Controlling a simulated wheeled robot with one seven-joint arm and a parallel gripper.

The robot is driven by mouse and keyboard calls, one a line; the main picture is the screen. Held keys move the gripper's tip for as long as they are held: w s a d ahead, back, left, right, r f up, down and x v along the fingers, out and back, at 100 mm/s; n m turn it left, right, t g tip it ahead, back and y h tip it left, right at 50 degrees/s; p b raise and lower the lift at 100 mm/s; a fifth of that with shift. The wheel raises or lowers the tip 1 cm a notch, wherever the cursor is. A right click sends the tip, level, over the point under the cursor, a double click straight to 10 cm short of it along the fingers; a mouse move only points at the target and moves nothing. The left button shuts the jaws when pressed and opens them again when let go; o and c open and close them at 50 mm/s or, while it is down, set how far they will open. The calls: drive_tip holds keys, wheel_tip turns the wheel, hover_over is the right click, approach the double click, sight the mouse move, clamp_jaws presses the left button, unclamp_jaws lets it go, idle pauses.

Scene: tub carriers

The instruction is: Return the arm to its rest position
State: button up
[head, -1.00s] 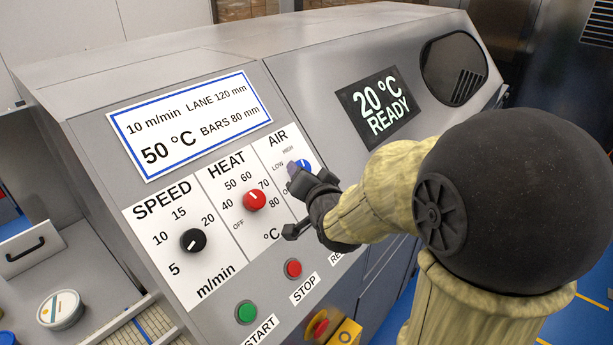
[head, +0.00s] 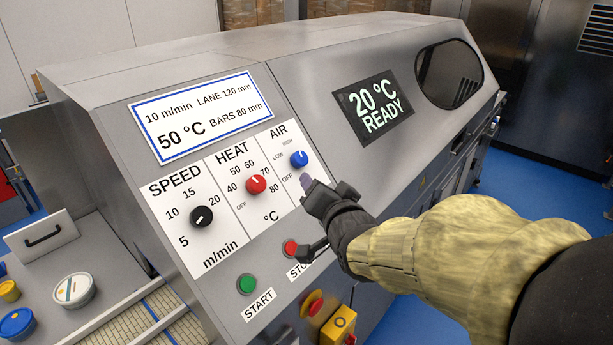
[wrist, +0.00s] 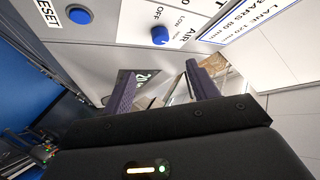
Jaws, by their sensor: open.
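My gripper (head: 306,220) is open and empty, in front of the sloped control panel, just below the blue AIR knob (head: 299,159). The knob stands clear of the fingers. In the wrist view my two fingers (wrist: 161,88) are spread apart with nothing between them, and the blue AIR knob (wrist: 160,35) shows beyond them. My arm reaches in from the right of the head view, and its forearm hides part of the panel's lower right.
The panel has a red HEAT knob (head: 256,184), black SPEED knob (head: 201,216), green START button (head: 246,284), red STOP button (head: 290,247) and emergency stop (head: 314,303). A display (head: 374,107) reads 20 °C READY. Tubs (head: 74,290) stand at left. Blue floor is free at right.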

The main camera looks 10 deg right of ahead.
drive_tip(key=s+f+n+g, duration=0.3)
drive_tip(key=s+f+g, duration=0.3)
drive_tip(key=f, duration=0.3)
drive_tip(key=s+d+f+n+g, duration=0.1)
drive_tip(key=s+f+n+g, duration=0.3)
drive_tip(key=f, duration=0.6)
drive_tip(key=s+g, duration=0.2)
drive_tip(key=shift+s+f+g+h, duration=0.2)
drive_tip(key=shift+s+g+h, duration=0.1)
drive_tip(key=shift+g+h, duration=0.1)
drive_tip(key=shift+c, duration=0.2)
